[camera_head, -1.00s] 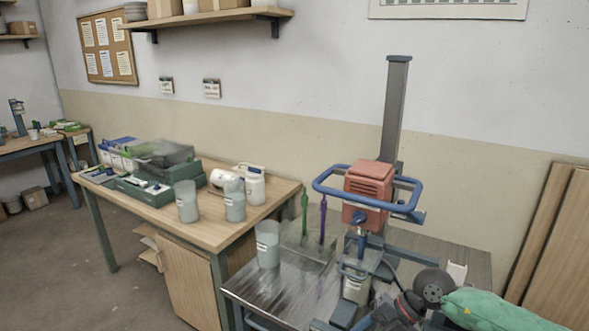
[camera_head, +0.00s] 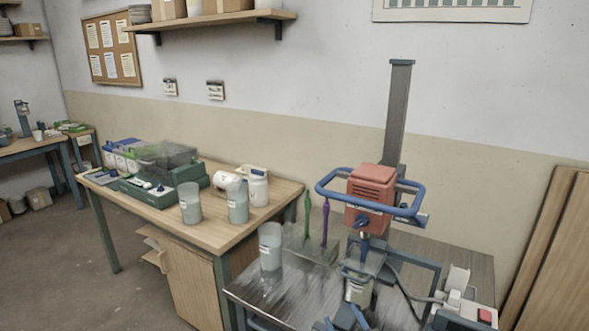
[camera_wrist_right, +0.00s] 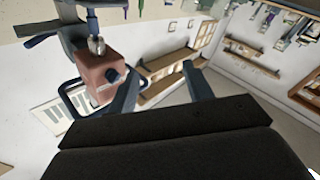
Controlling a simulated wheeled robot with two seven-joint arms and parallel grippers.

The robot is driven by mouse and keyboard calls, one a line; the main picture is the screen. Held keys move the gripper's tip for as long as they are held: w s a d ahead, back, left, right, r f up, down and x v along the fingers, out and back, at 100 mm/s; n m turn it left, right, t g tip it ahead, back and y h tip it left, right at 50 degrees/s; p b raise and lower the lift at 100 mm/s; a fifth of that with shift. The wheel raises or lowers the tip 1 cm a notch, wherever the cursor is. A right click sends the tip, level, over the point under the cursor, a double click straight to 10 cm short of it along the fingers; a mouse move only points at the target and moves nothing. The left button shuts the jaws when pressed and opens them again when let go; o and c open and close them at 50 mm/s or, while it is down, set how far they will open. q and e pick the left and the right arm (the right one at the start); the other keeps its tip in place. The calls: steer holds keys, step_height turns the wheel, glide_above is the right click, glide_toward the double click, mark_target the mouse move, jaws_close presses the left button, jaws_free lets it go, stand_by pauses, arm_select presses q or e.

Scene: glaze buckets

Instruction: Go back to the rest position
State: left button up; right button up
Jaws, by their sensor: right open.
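My right gripper (camera_wrist_right: 161,68) is open in the right wrist view. Nothing shows between its two dark fingers. The red mixer head (camera_wrist_right: 103,75) appears upside down to the left of the fingers, apart from them. In the head view the red mixer head (camera_head: 370,192), with its blue ring handle, stands on a grey column above a small labelled bucket (camera_head: 358,290). I cannot make out my right gripper clearly in the head view. My left gripper is in neither view.
On the metal bench (camera_head: 252,293) stand a beaker (camera_head: 270,246), a green stirrer (camera_head: 307,213) and a purple stirrer (camera_head: 325,222). A switch box (camera_head: 458,313) and cable are at the right. The wooden table (camera_head: 217,232) at the left holds containers. Boards (camera_head: 548,245) lean at the far right.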

steer(key=s+d+f+m+g+h, duration=0.25)
steer(key=s+f+g, duration=0.2)
steer(key=f, duration=0.25)
steer(key=s+d+f+m+g+h, duration=0.25)
steer(key=s+f, duration=0.25)
steer(key=f, duration=0.3)
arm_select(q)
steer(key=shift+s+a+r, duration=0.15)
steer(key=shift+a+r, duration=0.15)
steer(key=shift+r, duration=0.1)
arm_select(e)
steer(key=s+a+f+g, duration=0.1)
steer(key=s+f+g, duration=0.3)
steer(key=s, duration=0.5)
steer(key=s+a+f+g+y, duration=0.1)
steer(key=s+f+g, duration=0.3)
steer(key=s, duration=0.6)
steer(key=shift+a+f+g, duration=0.2)
steer(key=shift+f+g, duration=0.2)
steer(key=shift+g, duration=0.2)
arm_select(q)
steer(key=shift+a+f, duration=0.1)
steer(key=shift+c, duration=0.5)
arm_select(e)
steer(key=shift+w, duration=0.1)
